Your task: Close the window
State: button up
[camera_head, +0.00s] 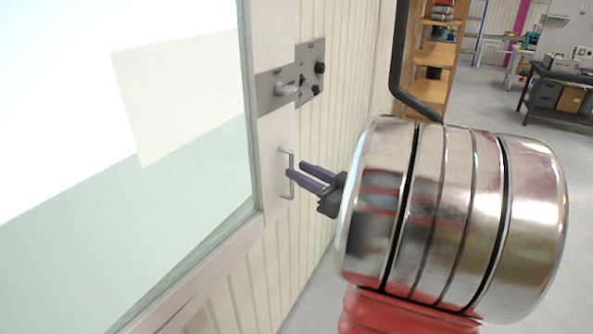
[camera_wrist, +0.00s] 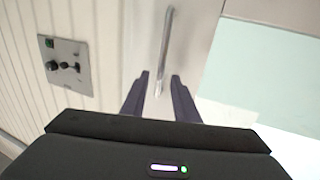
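The window (camera_head: 262,225) has a pale frame and fills the left of the head view. Its glass (camera_head: 90,240) shows a pale green lower area and a lighter patch. A metal bar handle (camera_head: 289,157) is fixed on the frame's right side; it also shows in the wrist view (camera_wrist: 165,45). My gripper (camera_head: 290,173) is at the handle. In the wrist view its two dark purple fingers (camera_wrist: 160,88) are apart, with the handle's lower end between them. I cannot tell whether the fingers touch it. Whether the window stands ajar is unclear.
A grey panel with black knobs (camera_head: 311,72) is on the ribbed wall (camera_head: 345,60), right of a latch plate (camera_head: 275,92). It also shows in the wrist view (camera_wrist: 66,66). A wooden shelf (camera_head: 432,55) and a dark workbench (camera_head: 562,97) stand further back, with open floor (camera_head: 495,115) before them.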

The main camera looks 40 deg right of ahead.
jog(key=shift+w, duration=1)
jog(key=shift+c, duration=0.3)
grip_shut()
